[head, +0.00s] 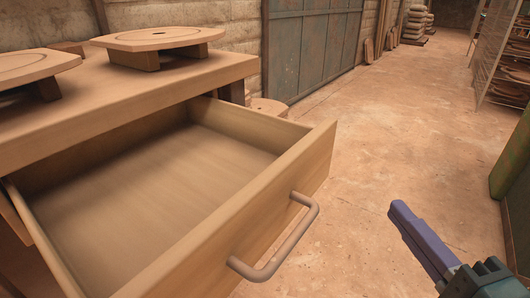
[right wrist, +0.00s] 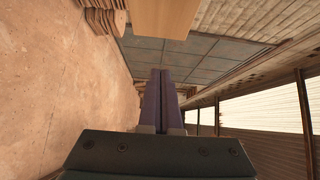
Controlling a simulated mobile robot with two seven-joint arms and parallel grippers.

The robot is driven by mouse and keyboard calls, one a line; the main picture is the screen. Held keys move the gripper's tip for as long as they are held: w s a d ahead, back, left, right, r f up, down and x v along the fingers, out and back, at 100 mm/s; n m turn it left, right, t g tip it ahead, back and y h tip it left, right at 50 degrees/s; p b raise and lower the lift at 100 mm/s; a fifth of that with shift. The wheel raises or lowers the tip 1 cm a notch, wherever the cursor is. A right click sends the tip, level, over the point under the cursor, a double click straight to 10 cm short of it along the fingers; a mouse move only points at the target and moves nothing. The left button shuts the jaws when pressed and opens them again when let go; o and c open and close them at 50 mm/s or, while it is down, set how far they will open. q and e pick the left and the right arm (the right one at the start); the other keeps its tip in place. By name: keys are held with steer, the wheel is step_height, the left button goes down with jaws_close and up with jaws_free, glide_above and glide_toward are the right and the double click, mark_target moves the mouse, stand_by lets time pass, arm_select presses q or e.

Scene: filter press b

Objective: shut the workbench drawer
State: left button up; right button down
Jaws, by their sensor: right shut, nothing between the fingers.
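The workbench drawer (head: 300,168) is pulled well out of the wooden workbench (head: 120,118) in the head view, and its inside looks empty. A bar handle (head: 290,243) is fixed to its front. My right gripper (head: 400,208) is to the right of the drawer front, apart from the handle, with its purple fingers closed together and empty. In the right wrist view the fingers (right wrist: 160,90) lie side by side. A pale wooden piece (right wrist: 155,15) shows beyond them at the top, probably part of the drawer. My left gripper is not in view.
A green object (head: 512,165) and racks (head: 505,60) stand at the right. The floor (head: 385,150) between is clear.

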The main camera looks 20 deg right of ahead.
steer(key=w+b, duration=0.1)
steer(key=w, duration=0.7)
steer(key=w+a+b, duration=0.1)
steer(key=w, duration=0.4)
steer(key=shift+b, duration=0.35)
